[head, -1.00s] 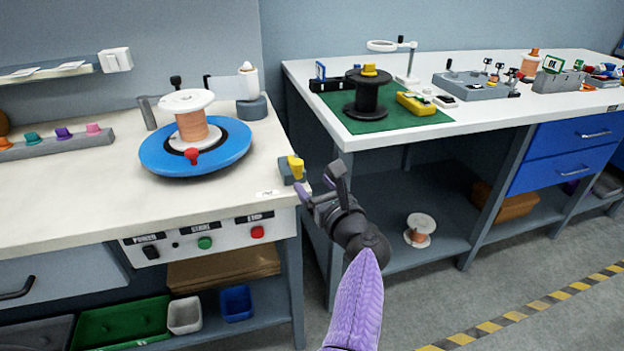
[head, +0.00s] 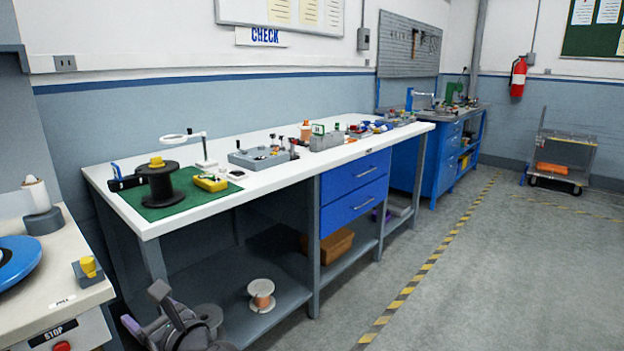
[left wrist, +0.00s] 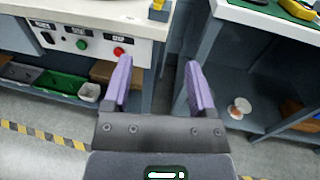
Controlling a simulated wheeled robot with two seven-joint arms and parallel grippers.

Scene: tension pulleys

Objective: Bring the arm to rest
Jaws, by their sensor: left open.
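My left gripper (head: 150,308) shows at the bottom left of the head view, low in front of the gap between the two benches. In the left wrist view its two purple fingers (left wrist: 160,85) are apart with nothing between them. The fingers point toward the gap between the bench with the buttons and the white-topped bench. My right gripper is in neither view.
The near bench (head: 75,295) holds a blue disc (head: 14,262) and a yellow-topped block (head: 88,268). The white-topped bench (head: 300,165) carries a black spool (head: 160,185). A copper-wound spool (head: 261,295) lies on its lower shelf. Open floor (head: 480,285) lies to the right.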

